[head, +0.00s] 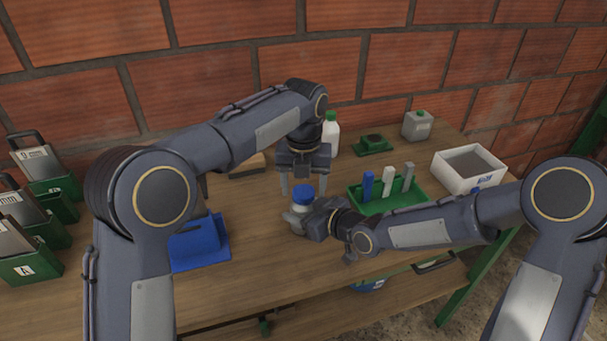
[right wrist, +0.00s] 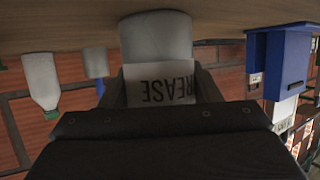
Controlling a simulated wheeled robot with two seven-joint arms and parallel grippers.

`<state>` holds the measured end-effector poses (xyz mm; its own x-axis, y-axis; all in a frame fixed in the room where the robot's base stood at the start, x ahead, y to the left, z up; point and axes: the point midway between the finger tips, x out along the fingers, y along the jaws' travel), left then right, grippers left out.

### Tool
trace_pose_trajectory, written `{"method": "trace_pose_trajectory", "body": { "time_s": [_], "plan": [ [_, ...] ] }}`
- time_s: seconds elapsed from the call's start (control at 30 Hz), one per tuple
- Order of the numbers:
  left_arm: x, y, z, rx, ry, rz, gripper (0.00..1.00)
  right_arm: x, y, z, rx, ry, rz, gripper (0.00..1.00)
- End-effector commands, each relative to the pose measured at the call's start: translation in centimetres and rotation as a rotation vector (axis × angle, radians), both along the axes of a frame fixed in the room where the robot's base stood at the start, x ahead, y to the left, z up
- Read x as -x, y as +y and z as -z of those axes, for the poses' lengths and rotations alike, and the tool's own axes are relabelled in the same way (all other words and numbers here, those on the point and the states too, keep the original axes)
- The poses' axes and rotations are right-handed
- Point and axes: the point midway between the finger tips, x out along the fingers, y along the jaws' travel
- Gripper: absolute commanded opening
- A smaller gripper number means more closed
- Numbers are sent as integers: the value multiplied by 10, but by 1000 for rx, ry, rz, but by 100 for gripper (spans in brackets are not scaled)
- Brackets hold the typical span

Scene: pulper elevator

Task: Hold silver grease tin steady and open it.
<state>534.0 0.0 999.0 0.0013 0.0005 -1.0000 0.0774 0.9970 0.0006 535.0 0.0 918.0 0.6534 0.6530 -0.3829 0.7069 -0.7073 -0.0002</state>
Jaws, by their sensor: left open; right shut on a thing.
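The silver grease tin (head: 301,209) has a blue lid (head: 303,192) and stands upright on the wooden bench. In the right wrist view its pale body (right wrist: 157,40) appears upside down, with a white label reading "REASE". My right gripper (head: 298,217) is shut on the tin's body from the right; its fingers show on both sides of the tin in the right wrist view. My left gripper (head: 303,182) points down over the tin, open, with one finger on either side of the lid. I cannot tell whether either finger touches the lid, which appears to be on the tin.
A green tray (head: 382,207) with upright blue, white and grey pieces lies to the right. A white box (head: 469,171) stands further right. A white bottle (head: 330,137) and grey can (head: 417,126) stand behind. A blue holder (head: 199,245) is left; the bench front is clear.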

Motion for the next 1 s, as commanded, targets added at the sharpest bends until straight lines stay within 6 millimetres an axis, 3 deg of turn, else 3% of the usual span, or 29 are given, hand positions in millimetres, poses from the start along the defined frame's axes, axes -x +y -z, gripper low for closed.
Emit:
{"method": "trace_pose_trajectory", "body": {
  "time_s": [0.27, 0.63, 0.77, 0.87, 1.0],
  "plan": [
    [0, 0, 2, 0, 0, -1, 63, 0, 0, 0, -1, -1, 0, 0],
    [0, 0, 2, -1, 0, -1, 17, 0, 0, 0, 0, -1, 1, 0],
    [0, 0, 2, -1, 0, -26, 17, 0, 0, 0, 0, -1, 1, 0],
    [0, 0, 2, -1, -1, -150, 17, 0, 0, 0, 0, -1, 1, 0],
    [0, 0, 1, -1, -1, -480, 17, 0, 0, 0, 0, -1, 1, 0]
  ]
}}
